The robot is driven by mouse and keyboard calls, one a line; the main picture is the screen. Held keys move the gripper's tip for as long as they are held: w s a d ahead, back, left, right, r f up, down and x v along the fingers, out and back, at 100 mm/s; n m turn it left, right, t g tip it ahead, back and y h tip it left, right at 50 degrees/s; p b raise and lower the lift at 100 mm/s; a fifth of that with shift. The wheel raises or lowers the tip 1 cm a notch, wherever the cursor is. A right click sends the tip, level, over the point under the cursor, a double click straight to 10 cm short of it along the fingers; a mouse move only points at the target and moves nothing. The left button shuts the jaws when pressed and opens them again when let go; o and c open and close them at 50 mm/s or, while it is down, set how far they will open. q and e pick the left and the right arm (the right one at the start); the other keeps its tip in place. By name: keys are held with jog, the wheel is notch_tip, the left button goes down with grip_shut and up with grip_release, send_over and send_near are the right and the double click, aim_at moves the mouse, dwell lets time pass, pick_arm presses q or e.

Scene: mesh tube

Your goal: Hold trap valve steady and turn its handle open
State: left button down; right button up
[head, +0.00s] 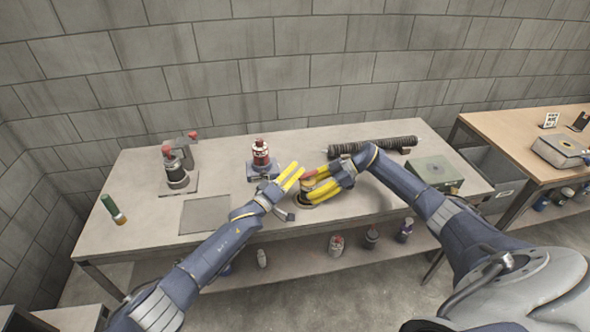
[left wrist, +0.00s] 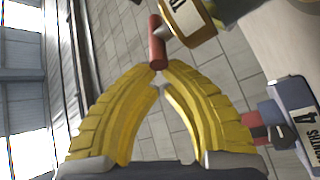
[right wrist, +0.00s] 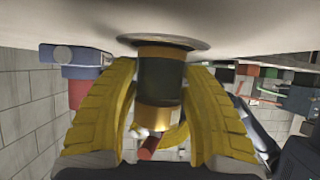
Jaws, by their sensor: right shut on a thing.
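The trap valve stands on the bench, its round foot (head: 302,203) showing below my grippers. In the right wrist view its dark body with gold bands (right wrist: 160,80) sits between the yellow fingers of my right gripper (right wrist: 160,125), which is shut on it; the gripper also shows in the head view (head: 318,187). The red handle (left wrist: 156,42) sticks out sideways from the gold part (left wrist: 187,20). My left gripper (left wrist: 161,70) has its fingertips close together at the handle's free end; whether they grip it is unclear. It comes from the left in the head view (head: 291,175).
A red canister (head: 261,153) on a blue stand is just behind my left gripper. A black mesh tube (head: 375,146) lies at the back right, near a green box (head: 435,171). A dark red-topped device (head: 177,175), a grey plate (head: 205,215) and a green bottle (head: 113,207) are left.

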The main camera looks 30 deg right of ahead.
pick_arm(q)
jog(key=shift+s+a+n+t, duration=0.2)
jog(key=shift+n+t, duration=0.2)
jog(key=shift+t, duration=0.3)
jog(key=shift+s+a+y, duration=0.2)
jog(key=shift+s+y, duration=0.1)
jog(key=shift+s, duration=0.15)
dwell(1.4)
jog(key=w+r, duration=0.3)
jog(key=f+v, duration=0.1)
jog(key=v, duration=0.9)
jog(key=w+a+x, duration=0.1)
jog(key=x, duration=0.9)
jog(key=shift+s+d+f+n+t, duration=0.2)
jog(key=shift+s+d+f, duration=0.15)
jog(key=shift+s+f, duration=0.3)
jog(key=shift+s+d+f+n+t, duration=0.15)
jog(key=shift+s+d+f, duration=0.25)
jog(key=shift+s, duration=0.45)
